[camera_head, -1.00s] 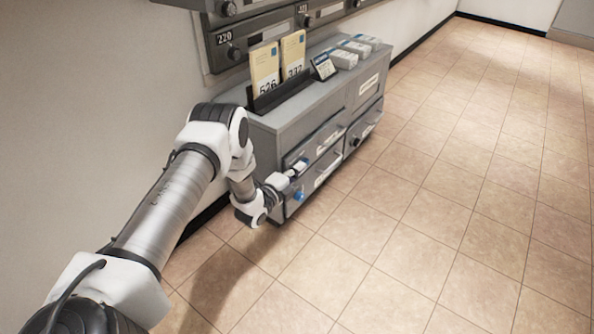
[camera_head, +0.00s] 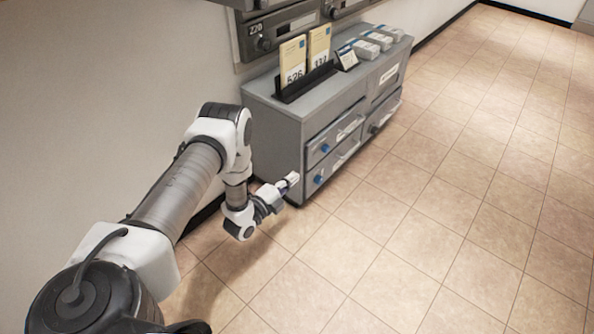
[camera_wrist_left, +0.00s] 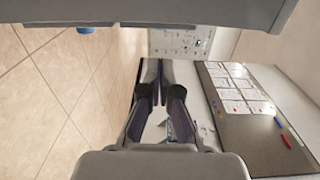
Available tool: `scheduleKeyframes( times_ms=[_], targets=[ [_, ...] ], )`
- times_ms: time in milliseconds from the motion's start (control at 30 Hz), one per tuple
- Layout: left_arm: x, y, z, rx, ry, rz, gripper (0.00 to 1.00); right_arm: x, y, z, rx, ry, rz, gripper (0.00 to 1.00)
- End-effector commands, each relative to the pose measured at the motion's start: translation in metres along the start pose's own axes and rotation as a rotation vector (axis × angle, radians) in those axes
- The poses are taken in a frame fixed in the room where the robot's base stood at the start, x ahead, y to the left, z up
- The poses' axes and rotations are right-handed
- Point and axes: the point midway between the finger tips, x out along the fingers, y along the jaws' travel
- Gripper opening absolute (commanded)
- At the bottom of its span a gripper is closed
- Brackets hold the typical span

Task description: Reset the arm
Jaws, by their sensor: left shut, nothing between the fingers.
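My left arm reaches in from the lower left in the head view. Its gripper (camera_head: 291,180) is shut and empty, just in front of the left end of the grey cabinet (camera_head: 278,112), near its lower drawers. In the left wrist view the gripper fingers (camera_wrist_left: 160,75) are together with nothing between them. The grey edge across the top of the wrist view, with a blue knob (camera_wrist_left: 85,29) below it, looks like part of the cabinet. My right gripper is in neither view.
On the cabinet stand two yellow numbered envelopes (camera_head: 305,55) in a black holder, a small sign (camera_head: 347,57) and several pale stacks. Wall mailboxes (camera_head: 280,28) hang above. Tiled floor (camera_head: 450,220) to the right is clear. A board with papers (camera_wrist_left: 245,95) shows in the wrist view.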

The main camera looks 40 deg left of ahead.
Motion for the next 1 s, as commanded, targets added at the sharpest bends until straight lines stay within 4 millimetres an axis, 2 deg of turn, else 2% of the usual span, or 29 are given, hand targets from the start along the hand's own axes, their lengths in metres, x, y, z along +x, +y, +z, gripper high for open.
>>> scheduleKeyframes(
  times_ms=[433, 533, 633, 667, 733, 800, 867, 900, 967, 1000],
  targets=[
    [0.001, 0.000, 0.000, 0.000, 0.000, 0.000, 0.00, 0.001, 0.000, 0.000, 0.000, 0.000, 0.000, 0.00],
    [0.006, -0.010, -0.003, 0.000, 0.006, -0.013, 0.00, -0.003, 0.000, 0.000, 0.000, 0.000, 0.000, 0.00],
    [0.023, -0.032, -0.023, -0.003, 0.044, -0.039, 0.00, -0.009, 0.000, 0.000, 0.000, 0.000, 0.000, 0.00],
    [0.027, -0.039, -0.036, -0.010, 0.062, -0.040, 0.00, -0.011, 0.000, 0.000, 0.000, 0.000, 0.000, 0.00],
    [0.030, -0.054, -0.075, -0.040, 0.099, 0.005, 0.00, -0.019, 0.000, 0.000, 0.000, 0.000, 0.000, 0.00],
    [0.014, -0.047, -0.118, -0.146, 0.109, 0.180, 0.00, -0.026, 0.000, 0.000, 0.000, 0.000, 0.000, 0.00],
    [-0.013, -0.031, -0.145, -0.293, 0.075, 0.375, 0.00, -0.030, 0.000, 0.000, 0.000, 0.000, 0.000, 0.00],
    [-0.036, -0.019, -0.158, -0.395, 0.030, 0.505, 0.00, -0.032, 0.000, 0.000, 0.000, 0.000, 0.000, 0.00],
    [-0.076, -0.004, -0.172, -0.542, -0.070, 0.690, 0.00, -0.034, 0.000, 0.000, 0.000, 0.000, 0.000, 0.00],
    [-0.104, 0.004, -0.178, -0.633, -0.154, 0.800, 0.00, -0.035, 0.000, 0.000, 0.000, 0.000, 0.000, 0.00]
  ],
)
